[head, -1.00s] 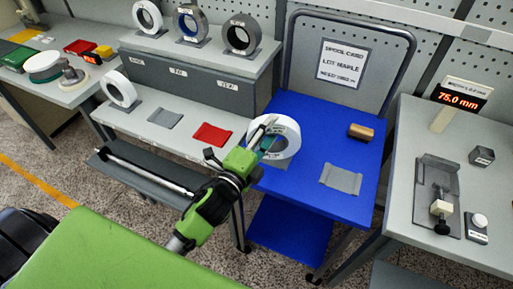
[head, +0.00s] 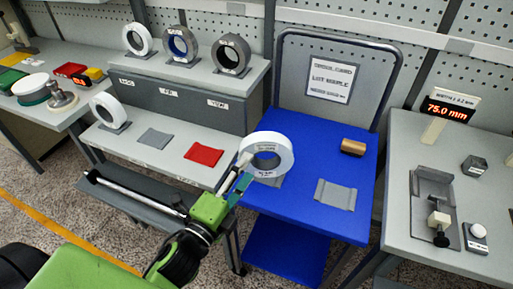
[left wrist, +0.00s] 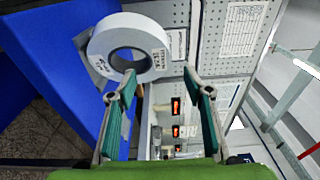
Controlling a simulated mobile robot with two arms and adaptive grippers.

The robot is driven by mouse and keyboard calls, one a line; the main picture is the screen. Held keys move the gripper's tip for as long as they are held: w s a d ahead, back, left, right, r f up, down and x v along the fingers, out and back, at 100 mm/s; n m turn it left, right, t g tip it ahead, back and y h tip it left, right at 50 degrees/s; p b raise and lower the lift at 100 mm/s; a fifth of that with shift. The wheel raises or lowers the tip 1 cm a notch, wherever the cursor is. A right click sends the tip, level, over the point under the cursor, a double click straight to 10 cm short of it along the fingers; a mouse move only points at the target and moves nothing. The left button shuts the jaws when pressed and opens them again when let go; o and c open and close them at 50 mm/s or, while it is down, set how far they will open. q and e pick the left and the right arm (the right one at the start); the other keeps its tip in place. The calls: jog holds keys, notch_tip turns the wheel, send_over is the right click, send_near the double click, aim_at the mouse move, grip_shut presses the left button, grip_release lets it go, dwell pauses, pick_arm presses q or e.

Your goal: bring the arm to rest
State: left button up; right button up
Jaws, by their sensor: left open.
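My left gripper (head: 243,172) is open and empty, just left of and in front of a white spool ring (head: 268,154) on the blue cart (head: 310,215). In the left wrist view the two teal-padded fingers (left wrist: 158,78) stand wide apart, with nothing between them. The white ring (left wrist: 103,40) shows there beyond the fingertips, upper left. The ring stands upright in a grey cradle (head: 268,181), which is partly hidden. My right gripper is not in view.
The cart also bears a brown-gold spool (head: 353,147), an empty grey cradle (head: 336,194) and a lot card (head: 330,79). A grey bench (head: 175,170) with red and grey pads stands left. A table with a 75.0 mm display (head: 447,110) stands right.

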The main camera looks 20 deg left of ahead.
pick_arm(q)
jog(key=s+a+f+n+g+y, duration=0.2)
jog(key=s+a+f+n+g, duration=0.15)
jog(key=f+n, duration=0.25)
jog(key=s+a+f+n+g+y, duration=0.2)
jog(key=s+f+n+g, duration=0.15)
jog(key=f+n, duration=0.2)
jog(key=s+d+f+n+g+h, duration=0.1)
jog(key=s+d+f+n+g, duration=0.2)
jog(key=s, duration=0.4)
jog(key=s+d+f+n+g+h, duration=0.1)
jog(key=s+f+n+g, duration=0.25)
jog(key=s+g, duration=0.2)
notch_tip(320, 180, down, 24)
jog(key=s, duration=0.2)
jog(key=s+a+f+g, duration=0.1)
jog(key=s+a+f, duration=0.2)
jog(key=s+f, duration=1.3)
jog(key=shift+s+f+m+y, duration=0.25)
jog(key=shift+f+m+y, duration=0.05)
jog(key=shift+f, duration=0.5)
